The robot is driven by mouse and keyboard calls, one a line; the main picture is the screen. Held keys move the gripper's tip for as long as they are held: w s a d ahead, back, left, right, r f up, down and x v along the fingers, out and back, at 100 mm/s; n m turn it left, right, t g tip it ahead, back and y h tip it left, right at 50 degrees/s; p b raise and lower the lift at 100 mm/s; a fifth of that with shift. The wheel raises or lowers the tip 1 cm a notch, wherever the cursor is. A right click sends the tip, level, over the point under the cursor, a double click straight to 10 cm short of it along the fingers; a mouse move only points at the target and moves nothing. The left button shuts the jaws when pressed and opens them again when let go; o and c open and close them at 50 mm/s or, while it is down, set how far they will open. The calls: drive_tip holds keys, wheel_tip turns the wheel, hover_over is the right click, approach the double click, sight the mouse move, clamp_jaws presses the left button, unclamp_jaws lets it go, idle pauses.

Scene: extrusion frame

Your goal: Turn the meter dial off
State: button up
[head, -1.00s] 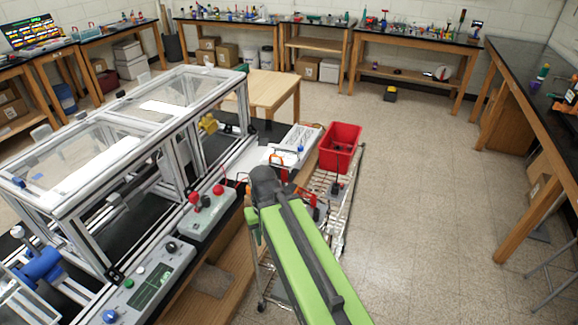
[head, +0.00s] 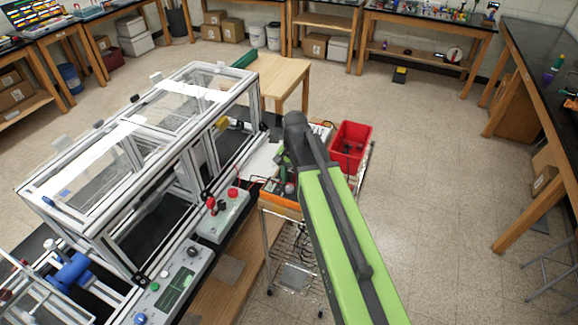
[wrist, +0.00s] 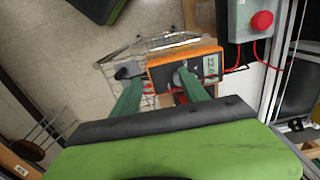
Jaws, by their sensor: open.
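The meter is an orange-cased multimeter (wrist: 160,68) on a wire cart, with a lit digital display (wrist: 210,66) at its right end in the wrist view. Its orange edge (head: 281,200) also shows in the head view, left of my arm. My gripper (wrist: 156,73) is open, with two green fingers. The right fingertip overlaps the meter's face, left of the display; the left fingertip is by the meter's left end. The dial is hidden, apparently behind the right finger. I cannot tell whether either fingertip touches the meter.
The wire cart (head: 291,275) also carries a red bin (head: 350,142). Red leads (wrist: 248,65) run from the meter toward a grey box with a red button (wrist: 262,21). The framed enclosure (head: 150,150) stands left. Open floor (head: 430,170) lies right.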

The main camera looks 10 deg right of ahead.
sight(290, 187)
drive_tip(key=w+r+m+p, duration=0.5)
drive_tip(key=w+r+p, duration=0.1)
drive_tip(key=r, duration=0.3)
wheel_tip(290, 187, down, 18)
drive_tip(key=b, duration=1.8)
drive_tip(key=shift+w, duration=0.1)
clamp_jaws()
